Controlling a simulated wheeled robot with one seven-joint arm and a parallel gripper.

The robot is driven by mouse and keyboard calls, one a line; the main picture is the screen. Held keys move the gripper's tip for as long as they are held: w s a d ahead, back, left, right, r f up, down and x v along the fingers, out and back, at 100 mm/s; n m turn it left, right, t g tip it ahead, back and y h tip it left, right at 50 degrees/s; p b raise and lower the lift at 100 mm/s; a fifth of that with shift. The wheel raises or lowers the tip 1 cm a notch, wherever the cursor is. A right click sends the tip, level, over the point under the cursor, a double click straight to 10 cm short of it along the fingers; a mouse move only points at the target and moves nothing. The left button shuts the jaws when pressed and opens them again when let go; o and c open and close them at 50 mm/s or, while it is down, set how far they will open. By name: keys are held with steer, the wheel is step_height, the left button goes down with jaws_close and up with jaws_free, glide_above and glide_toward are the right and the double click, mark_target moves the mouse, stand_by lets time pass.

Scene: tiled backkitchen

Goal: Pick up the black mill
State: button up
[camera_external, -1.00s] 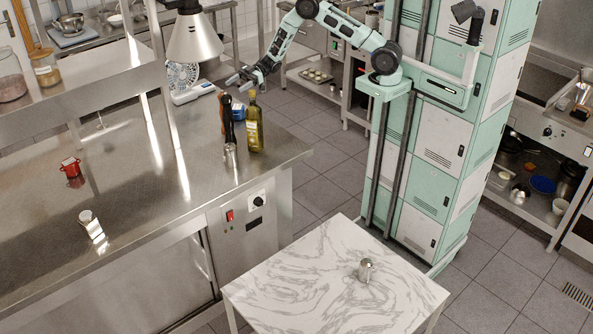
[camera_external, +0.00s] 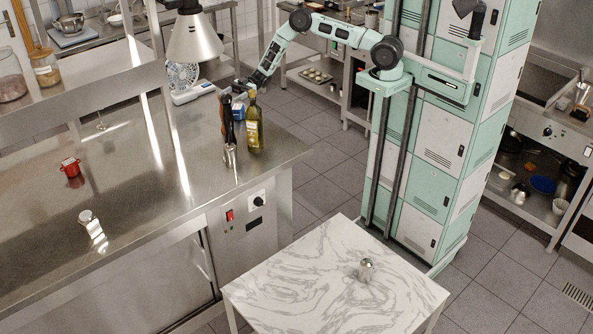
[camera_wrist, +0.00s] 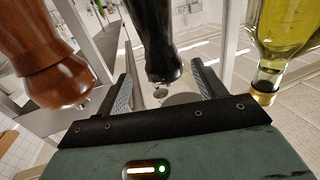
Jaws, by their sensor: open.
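The black mill (camera_external: 228,124) stands upright on the steel counter, close beside a brown wooden mill (camera_external: 222,103) and an oil bottle (camera_external: 254,129). In the wrist view the black mill (camera_wrist: 153,38) shows between the two fingers of my gripper (camera_wrist: 164,72), its small metal knob near the palm. The fingers are apart, with a visible gap on each side of the mill. The brown mill (camera_wrist: 48,60) is outside the left finger and the bottle (camera_wrist: 283,30) outside the right one. In the external view my gripper (camera_external: 238,87) is at the mills' upper ends, its fingertips partly hidden.
A small metal shaker (camera_external: 230,154) stands in front of the mills. A marble table (camera_external: 310,285) stands at the front right.

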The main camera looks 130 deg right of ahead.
mark_target(222, 101)
steer(key=x, duration=0.3)
steer(key=p+x, duration=0.1)
steer(key=shift+w+a+r, duration=0.1)
steer(key=shift+w+a, duration=0.2)
steer(key=shift+a, duration=0.1)
steer(key=shift+w+a, duration=0.1)
steer(key=shift+w, duration=0.45)
jaws_close()
steer(key=shift+r, duration=0.1)
